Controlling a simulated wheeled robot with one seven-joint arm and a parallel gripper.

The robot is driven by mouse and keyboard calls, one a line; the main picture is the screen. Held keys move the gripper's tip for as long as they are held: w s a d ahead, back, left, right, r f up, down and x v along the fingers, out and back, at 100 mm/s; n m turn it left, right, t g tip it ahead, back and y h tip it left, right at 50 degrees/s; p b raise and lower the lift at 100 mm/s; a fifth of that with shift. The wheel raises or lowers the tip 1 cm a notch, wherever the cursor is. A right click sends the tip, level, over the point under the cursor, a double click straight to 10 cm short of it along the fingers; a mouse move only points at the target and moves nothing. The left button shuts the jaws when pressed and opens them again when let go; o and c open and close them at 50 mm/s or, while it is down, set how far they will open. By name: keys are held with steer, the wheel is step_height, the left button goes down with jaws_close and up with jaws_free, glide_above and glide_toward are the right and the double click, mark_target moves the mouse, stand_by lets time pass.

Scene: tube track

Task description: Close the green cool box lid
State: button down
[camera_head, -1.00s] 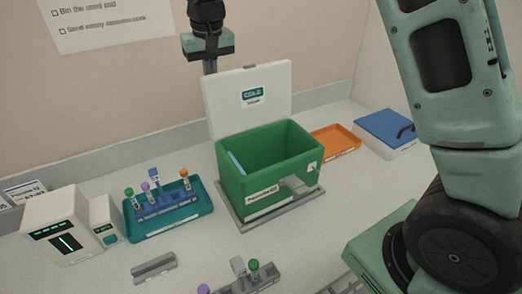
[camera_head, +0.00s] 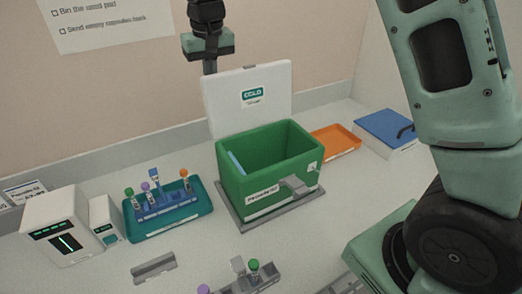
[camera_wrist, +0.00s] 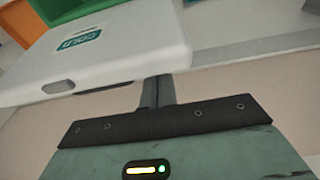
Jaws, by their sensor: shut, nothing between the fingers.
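The green cool box (camera_head: 268,178) stands on a grey base on the counter, its top open and a light blue item showing inside. Its white lid (camera_head: 246,98), with a "COLD" label, stands upright along the back edge of the box. My gripper (camera_head: 209,67) points down behind the lid's upper left part, its lower end partly hidden by the lid. In the wrist view the shut fingers (camera_wrist: 157,92) reach to the edge of the white lid (camera_wrist: 100,50); I cannot tell whether they touch it. The gripper holds nothing.
A teal tray (camera_head: 172,222) with a rack of capped tubes and a white device (camera_head: 62,226) stand left of the box. An orange tray (camera_head: 337,142) and a blue-lidded white box (camera_head: 388,133) are to the right. A grey rack (camera_head: 250,278) stands in front. The wall is close behind the lid.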

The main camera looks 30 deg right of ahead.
mark_target(218, 90)
steer(key=shift+s+r+b, duration=0.15)
steer(key=shift+s+r, duration=0.15)
steer(key=shift+s, duration=0.55)
steer(key=shift+s+r+b, duration=0.15)
steer(key=shift+s+r, duration=0.1)
steer(key=shift+s, duration=0.65)
steer(key=shift+s+r+b, duration=0.15)
steer(key=shift+s+r, duration=0.15)
steer(key=shift+s, duration=0.55)
steer(key=shift+s+f+b, duration=0.15)
steer(key=shift+s+b, duration=0.3)
steer(key=shift+s, duration=0.7)
steer(key=shift+s+f+b, duration=0.1)
steer(key=shift+s+b, duration=0.35)
steer(key=shift+s, duration=0.7)
steer(key=shift+s+f+b, duration=0.3)
steer(key=shift+s+b, duration=0.1)
steer(key=shift+s, duration=0.3)
steer(key=shift+s+f+b, duration=0.3)
steer(key=shift+s+b, duration=0.05)
steer(key=shift+s, duration=0.35)
steer(key=shift+s+f+b, duration=0.3)
steer(key=shift+s+b, duration=0.1)
steer(key=shift+s, duration=0.3)
